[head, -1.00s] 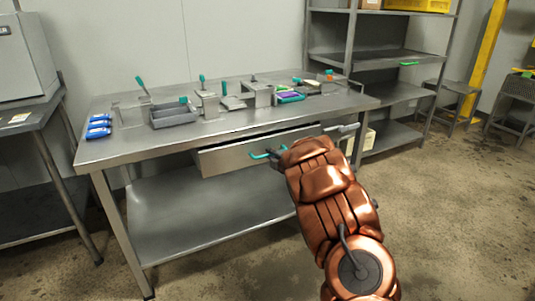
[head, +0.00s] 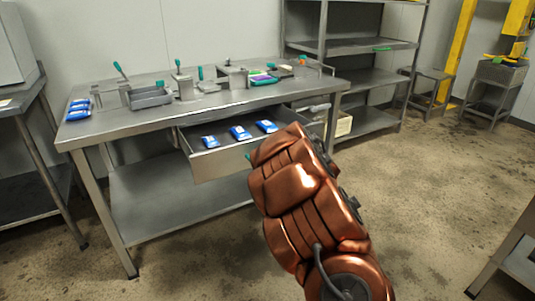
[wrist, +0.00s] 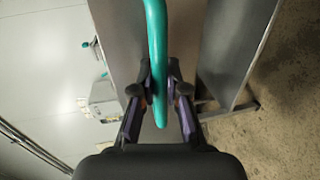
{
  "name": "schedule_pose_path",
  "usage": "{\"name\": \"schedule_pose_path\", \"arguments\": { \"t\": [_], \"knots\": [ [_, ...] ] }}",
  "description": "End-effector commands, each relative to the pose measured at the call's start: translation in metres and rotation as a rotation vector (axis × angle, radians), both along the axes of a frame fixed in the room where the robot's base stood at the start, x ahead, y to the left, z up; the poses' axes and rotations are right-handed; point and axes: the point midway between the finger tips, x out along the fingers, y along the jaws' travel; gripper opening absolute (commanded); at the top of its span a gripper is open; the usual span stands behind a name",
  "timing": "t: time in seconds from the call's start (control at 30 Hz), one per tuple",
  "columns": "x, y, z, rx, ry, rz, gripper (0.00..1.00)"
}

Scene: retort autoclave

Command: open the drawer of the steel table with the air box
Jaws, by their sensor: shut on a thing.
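The steel table (head: 110,119) stands against the wall, and its drawer (head: 222,161) is pulled out well beyond the table's front edge. Inside the drawer lie three blue-and-white packets (head: 241,132). The drawer's teal handle shows large in the wrist view (wrist: 157,45) and only as a small tip in the head view (head: 248,157). My gripper (wrist: 160,84) is shut on this handle, with one finger on each side. In the head view my copper arm hides the gripper and the right part of the drawer front.
The tabletop holds a grey tray (head: 151,97), metal fixtures with teal handles, and blue packets (head: 78,109) at its left end. Another table with a pale box (head: 14,42) stands at left. Shelving (head: 372,80) stands behind at right. Open floor lies right of my arm.

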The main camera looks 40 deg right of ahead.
Motion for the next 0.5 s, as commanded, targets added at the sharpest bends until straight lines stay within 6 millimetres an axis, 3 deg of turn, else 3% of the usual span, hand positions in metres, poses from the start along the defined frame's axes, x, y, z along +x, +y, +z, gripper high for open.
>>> {"name": "schedule_pose_path", "arguments": {
  "t": [0.5],
  "knots": [
    [-0.0099,0.0003,-0.0006,0.000,0.002,-0.004,0.00]
  ]
}}
